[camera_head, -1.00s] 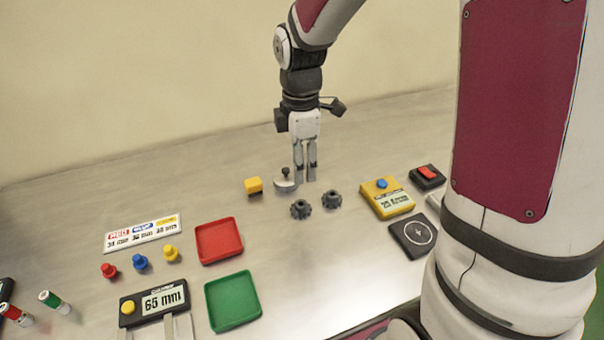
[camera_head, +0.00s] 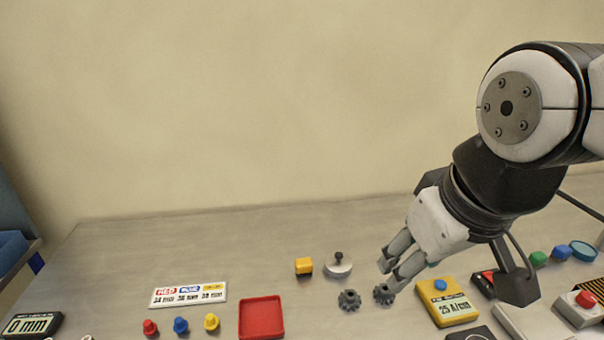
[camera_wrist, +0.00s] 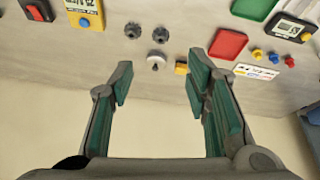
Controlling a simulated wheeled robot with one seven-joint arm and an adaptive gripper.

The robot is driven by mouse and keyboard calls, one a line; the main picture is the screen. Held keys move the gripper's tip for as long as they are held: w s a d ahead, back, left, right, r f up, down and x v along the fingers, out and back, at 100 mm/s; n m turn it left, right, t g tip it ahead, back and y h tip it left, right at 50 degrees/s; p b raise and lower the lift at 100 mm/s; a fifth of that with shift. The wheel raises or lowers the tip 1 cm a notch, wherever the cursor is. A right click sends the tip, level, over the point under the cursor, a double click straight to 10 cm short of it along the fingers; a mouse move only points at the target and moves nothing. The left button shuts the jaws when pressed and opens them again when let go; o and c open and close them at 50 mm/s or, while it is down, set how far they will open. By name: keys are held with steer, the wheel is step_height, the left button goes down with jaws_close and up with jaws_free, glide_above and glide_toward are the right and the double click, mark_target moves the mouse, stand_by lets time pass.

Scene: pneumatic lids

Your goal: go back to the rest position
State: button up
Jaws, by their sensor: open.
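My gripper (camera_head: 388,277) is open and empty, raised above the table on the right side of the head view, its fingers tilted down to the left. In the wrist view my gripper (camera_wrist: 160,72) shows two spread fingers with green pads and nothing between them. In the head view the fingertips overlap one of two dark knobbed pieces (camera_head: 349,299) in the picture; the wrist view shows both pieces apart from the fingers. The grey-white disc with a black knob (camera_head: 338,268) and the yellow block (camera_head: 304,266) stand on the table, untouched.
The table (camera_head: 120,245) also bears a red tray (camera_head: 262,318), a label card (camera_head: 188,295), several coloured pegs (camera_head: 181,325) and a yellow device with a blue button (camera_head: 447,302). A display reading 0 mm (camera_head: 32,324) is at far left. The wall (camera_head: 250,110) is behind.

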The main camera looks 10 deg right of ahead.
steer(key=shift+s+r+m+t, duration=0.1)
steer(key=shift+s+m+t, duration=0.2)
steer(key=shift+s+m, duration=0.75)
steer(key=shift+s, duration=0.1)
stand_by(0.8)
